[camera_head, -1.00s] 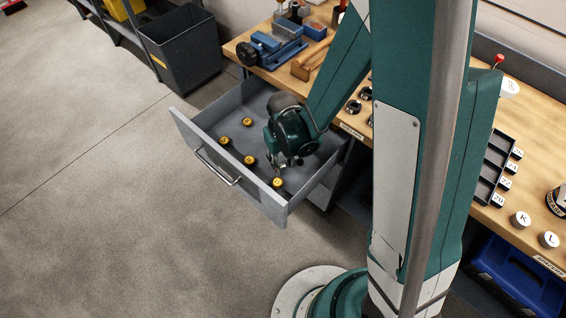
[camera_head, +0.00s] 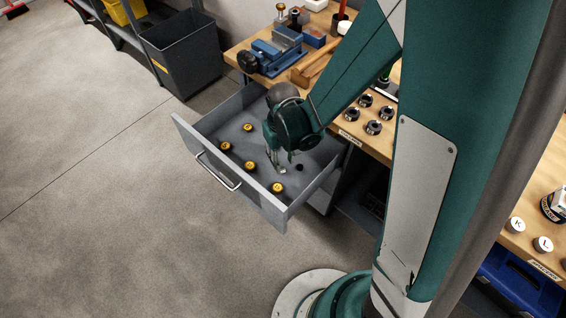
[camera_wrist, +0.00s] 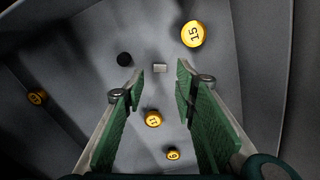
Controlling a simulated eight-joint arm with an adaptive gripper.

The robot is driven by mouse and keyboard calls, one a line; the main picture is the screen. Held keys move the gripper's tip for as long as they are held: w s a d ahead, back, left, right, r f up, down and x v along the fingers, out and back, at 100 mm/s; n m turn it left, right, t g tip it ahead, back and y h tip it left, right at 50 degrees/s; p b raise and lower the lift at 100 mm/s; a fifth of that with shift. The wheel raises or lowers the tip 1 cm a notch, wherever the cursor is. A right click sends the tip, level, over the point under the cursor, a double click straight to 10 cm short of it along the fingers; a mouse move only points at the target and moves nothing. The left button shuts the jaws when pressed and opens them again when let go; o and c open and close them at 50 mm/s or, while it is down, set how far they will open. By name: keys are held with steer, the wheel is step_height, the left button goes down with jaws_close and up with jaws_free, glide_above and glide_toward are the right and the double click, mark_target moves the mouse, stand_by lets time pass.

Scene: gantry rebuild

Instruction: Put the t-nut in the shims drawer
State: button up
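A small silver block (camera_wrist: 160,68), which looks like the t-nut, lies on the grey floor of the open drawer (camera_head: 312,196). It also shows in the head view (camera_head: 283,170), beside my fingertips. My gripper (camera_head: 276,163) reaches down into the drawer. In the wrist view my gripper (camera_wrist: 160,85) has its green-padded fingers wide apart, with the block just beyond and between the tips, untouched. No drawer label naming shims can be read.
Several numbered yellow caps, one marked 15 (camera_wrist: 194,34), and a dark round piece (camera_wrist: 124,59) lie in the drawer. Drawer walls surround my gripper. The bench (camera_head: 370,146) overhangs at the right, with black ring parts (camera_head: 373,127) and a blue vise (camera_head: 275,52). Open floor lies left.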

step_height(320, 180, up, 6)
steer(key=p, duration=0.1)
steer(key=shift+r, duration=0.15)
stand_by(0.8)
steer(key=shift+r, duration=0.1)
steer(key=s+d+r+m+t, duration=0.2)
steer(key=s+d+r, duration=0.3)
steer(key=d+r, duration=0.4)
steer(key=s+d+r+m+t, duration=0.2)
steer(key=s+d+r+t, duration=0.3)
steer(key=d+r, duration=0.5)
step_height(320, 180, up, 7)
steer(key=shift+f+m, duration=0.2)
steer(key=shift+m, duration=0.1)
stand_by(0.4)
